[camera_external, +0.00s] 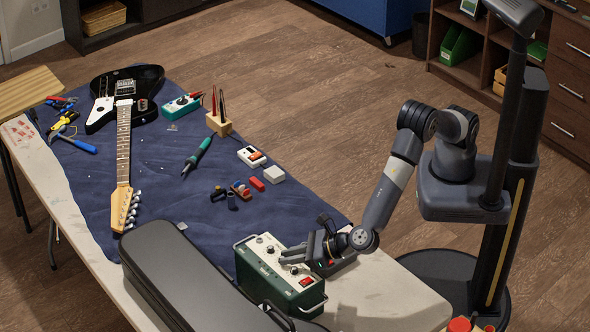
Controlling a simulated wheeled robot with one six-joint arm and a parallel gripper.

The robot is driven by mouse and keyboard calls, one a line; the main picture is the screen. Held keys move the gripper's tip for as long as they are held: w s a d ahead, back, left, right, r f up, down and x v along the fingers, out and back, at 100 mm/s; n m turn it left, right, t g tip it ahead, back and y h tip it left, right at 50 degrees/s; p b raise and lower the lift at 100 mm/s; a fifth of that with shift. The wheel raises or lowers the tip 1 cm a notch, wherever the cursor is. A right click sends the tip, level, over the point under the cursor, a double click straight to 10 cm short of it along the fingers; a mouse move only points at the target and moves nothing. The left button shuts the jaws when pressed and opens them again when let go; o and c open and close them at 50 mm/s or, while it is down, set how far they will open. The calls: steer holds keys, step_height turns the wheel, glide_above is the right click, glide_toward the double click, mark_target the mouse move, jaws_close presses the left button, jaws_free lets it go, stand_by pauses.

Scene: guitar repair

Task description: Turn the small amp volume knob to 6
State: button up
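The small amp (257,284) is a dark green box with a pale top panel, standing near the table's front edge. Its panel carries small knobs, one of them a knob (270,249) left of my gripper, and a red switch (306,281). Knob markings and pointer settings are too small to read. My gripper (288,257) reaches in from the right, with its fingers low over the middle of the panel. The fingers hide part of the panel. I cannot tell whether they touch a knob or how far apart they are.
A long black case (180,275) lies close left of the amp. An electric guitar (124,140) and several small tools lie on the blue cloth (160,190). The table (385,300) is bare at right.

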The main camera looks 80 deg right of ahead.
steer(key=o, duration=0.4)
steer(key=shift+f, duration=0.1)
